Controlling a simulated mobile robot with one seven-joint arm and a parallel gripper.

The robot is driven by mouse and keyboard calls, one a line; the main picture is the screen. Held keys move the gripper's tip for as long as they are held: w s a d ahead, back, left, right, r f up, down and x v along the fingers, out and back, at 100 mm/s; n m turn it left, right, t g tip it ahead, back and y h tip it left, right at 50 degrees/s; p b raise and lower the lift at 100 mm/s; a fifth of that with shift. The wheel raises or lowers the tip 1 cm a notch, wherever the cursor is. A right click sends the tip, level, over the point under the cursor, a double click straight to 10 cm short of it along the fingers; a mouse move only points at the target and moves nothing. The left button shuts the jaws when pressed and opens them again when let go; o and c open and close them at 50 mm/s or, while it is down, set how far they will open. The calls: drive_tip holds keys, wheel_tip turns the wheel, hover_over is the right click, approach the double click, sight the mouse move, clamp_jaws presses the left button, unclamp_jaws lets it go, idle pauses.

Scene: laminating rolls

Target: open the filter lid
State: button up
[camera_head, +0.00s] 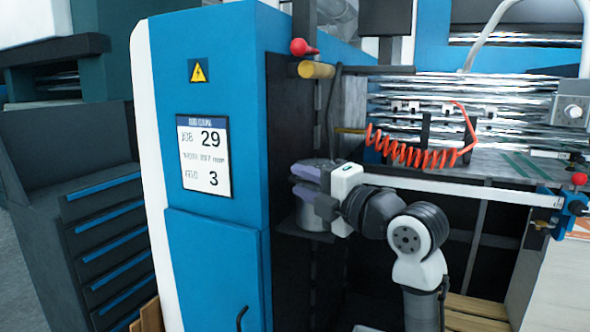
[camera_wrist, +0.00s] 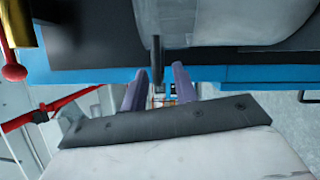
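A grey rounded canister (camera_head: 299,222), which looks like the filter, sits in the dark side recess of the blue machine. Its grey rounded body fills the top of the wrist view (camera_wrist: 220,22). A short dark handle (camera_wrist: 157,62) sticks out from it, probably on the lid. My gripper (camera_head: 296,180) is at the canister's upper part in the head view and partly hides it. In the wrist view the two purple fingers of my gripper (camera_wrist: 158,78) stand apart, with the handle's end in line with the gap. I cannot tell whether either finger touches it. The lid looks closed, but its seam is not visible.
The blue cabinet wall (camera_head: 210,90) stands close to the left of my gripper. A red knob (camera_head: 302,47) and yellow cylinder (camera_head: 316,70) project above. A red coiled hose (camera_head: 415,153) hangs to the right, above a long pale bar (camera_head: 470,190).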

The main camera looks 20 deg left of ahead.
drive_tip(key=shift+p+x, duration=0.3)
drive_tip(key=shift+x, duration=1.05)
drive_tip(key=shift+c, duration=0.4)
clamp_jaws()
